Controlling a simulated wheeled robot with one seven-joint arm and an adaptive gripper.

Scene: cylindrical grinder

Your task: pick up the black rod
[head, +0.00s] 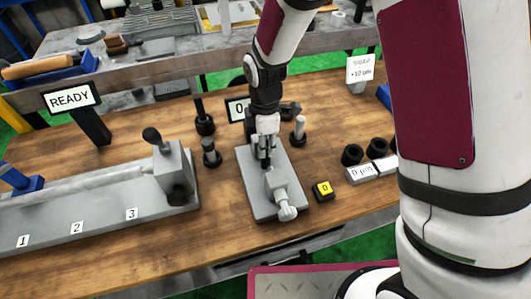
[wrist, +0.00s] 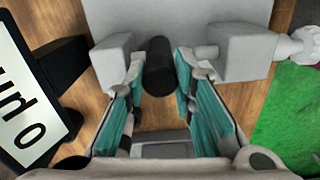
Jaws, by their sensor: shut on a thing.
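The black rod (wrist: 159,66) stands out between the teal finger pads in the wrist view, with a grey block on either side of it. My gripper (wrist: 159,88) is shut on the rod, one finger on each side. In the head view my gripper (head: 264,158) is low over the grey fixture plate (head: 252,200). The rod is hard to make out there, hidden among the fingers and the fixture's blocks. I cannot tell whether the rod still touches the fixture.
A display (head: 237,109) stands behind my gripper; dark posts (head: 203,117) are to its left. A yellow button (head: 323,190) is right of the plate. A READY sign (head: 71,97) and a long grey fixture (head: 100,195) fill the left. Black rings (head: 352,154) sit at right.

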